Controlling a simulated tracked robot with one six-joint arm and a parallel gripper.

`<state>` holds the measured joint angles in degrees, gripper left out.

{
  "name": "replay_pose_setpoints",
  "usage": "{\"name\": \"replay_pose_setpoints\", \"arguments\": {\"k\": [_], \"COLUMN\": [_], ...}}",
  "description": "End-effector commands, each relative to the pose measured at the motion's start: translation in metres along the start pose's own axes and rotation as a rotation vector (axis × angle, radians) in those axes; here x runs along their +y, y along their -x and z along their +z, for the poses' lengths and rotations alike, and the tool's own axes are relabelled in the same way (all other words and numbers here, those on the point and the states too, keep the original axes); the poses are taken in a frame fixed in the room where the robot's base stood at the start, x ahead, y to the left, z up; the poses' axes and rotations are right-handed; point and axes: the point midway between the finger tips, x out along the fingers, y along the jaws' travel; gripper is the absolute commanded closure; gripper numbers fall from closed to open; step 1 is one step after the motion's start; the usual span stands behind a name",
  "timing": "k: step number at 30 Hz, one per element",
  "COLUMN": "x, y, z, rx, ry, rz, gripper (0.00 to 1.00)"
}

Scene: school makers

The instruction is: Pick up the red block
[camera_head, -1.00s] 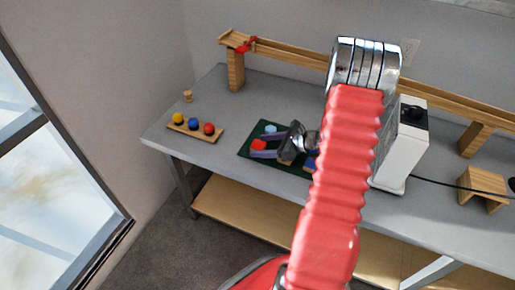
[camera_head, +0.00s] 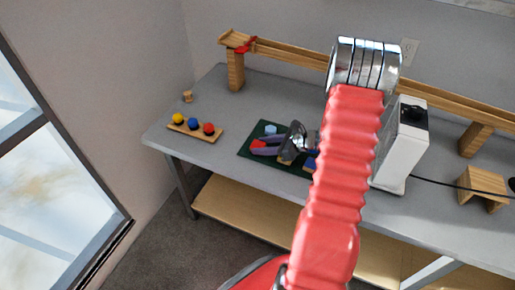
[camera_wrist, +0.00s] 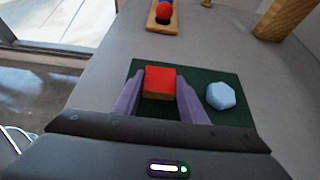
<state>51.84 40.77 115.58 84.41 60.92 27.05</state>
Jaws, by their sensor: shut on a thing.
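The red block (camera_wrist: 159,82) is between the two purple fingers of my gripper (camera_wrist: 158,92) in the wrist view, over the dark green mat (camera_wrist: 232,115). Its red top and an orange-brown front side show. In the head view the red block (camera_head: 258,143) shows partly between the fingers of my gripper (camera_head: 262,146). The gripper is shut on it. I cannot tell whether the block still touches the mat (camera_head: 246,153).
A light blue hexagonal block (camera_wrist: 221,95) lies right of the gripper on the mat. A blue block (camera_head: 309,163) is partly hidden by my arm. A wooden board with coloured balls (camera_head: 199,133) stands left; a white machine (camera_head: 402,150) stands right.

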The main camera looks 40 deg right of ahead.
Motion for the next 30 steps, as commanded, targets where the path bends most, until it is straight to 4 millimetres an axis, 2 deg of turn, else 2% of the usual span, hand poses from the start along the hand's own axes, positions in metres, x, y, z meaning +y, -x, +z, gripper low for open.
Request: {"name": "replay_pose_setpoints", "arguments": {"k": [8,14,30], "x": [0.0,0.0,0.0], "y": [0.001,0.006,0.042], "z": [0.001,0.011,0.077], "rx": [0.0,-0.001,0.0], "ry": [0.0,0.002,0.003], "rz": [0.0,-0.001,-0.001], "gripper": [0.83,0.83,0.83]}}
